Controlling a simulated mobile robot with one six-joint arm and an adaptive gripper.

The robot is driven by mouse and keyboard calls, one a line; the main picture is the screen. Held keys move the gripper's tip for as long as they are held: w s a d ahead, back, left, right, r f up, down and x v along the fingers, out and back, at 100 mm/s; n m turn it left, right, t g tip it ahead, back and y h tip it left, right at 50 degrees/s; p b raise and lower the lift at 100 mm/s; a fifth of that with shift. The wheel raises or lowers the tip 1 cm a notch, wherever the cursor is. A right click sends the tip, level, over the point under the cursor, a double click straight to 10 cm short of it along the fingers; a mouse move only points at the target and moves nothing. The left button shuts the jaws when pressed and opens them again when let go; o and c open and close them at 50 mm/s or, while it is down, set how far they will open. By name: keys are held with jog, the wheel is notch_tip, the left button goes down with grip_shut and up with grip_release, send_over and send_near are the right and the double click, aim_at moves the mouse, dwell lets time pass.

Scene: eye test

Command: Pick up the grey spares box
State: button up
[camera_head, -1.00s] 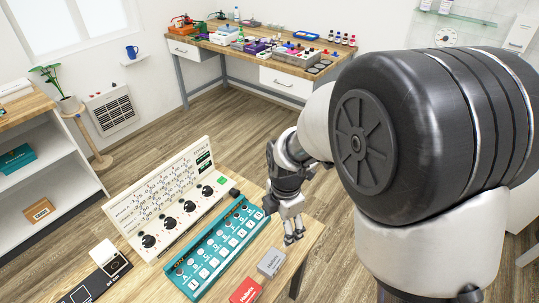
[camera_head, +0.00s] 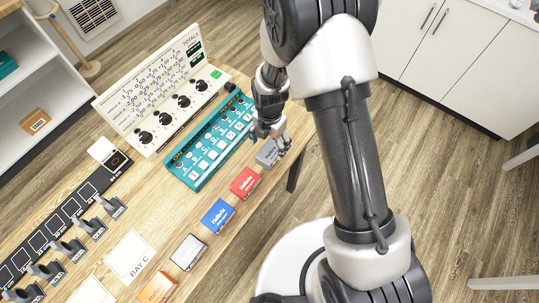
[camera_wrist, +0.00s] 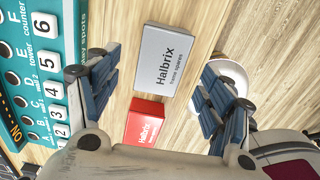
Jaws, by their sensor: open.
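The grey spares box (camera_head: 270,154) lies on the wooden table near its edge, at the far end of a row of boxes. In the wrist view the same grey box (camera_wrist: 166,60) shows its label, "Halbrix frame spares". My gripper (camera_head: 270,143) is open and just over the grey box. In the wrist view its blue-padded fingers (camera_wrist: 161,64) are spread, one to each side of the box, with nothing held. I see gaps between fingers and box in that view. I cannot tell the exact height above it.
A red Halbrix box (camera_wrist: 145,122) lies close to the grey box. A blue box (camera_head: 217,215), a white box (camera_head: 188,252) and an orange box (camera_head: 157,290) follow along the edge. A teal button panel (camera_head: 207,143) and a white dial board (camera_head: 150,88) stand left of my gripper.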

aim_at(270, 152)
jog(key=f, duration=0.2)
jog(key=f+b, duration=0.2)
jog(key=f, duration=0.1)
jog(key=shift+s+f, duration=0.25)
jog(key=shift+f, duration=0.1)
jog(key=shift+r, duration=0.1)
jog(key=c, duration=1.2)
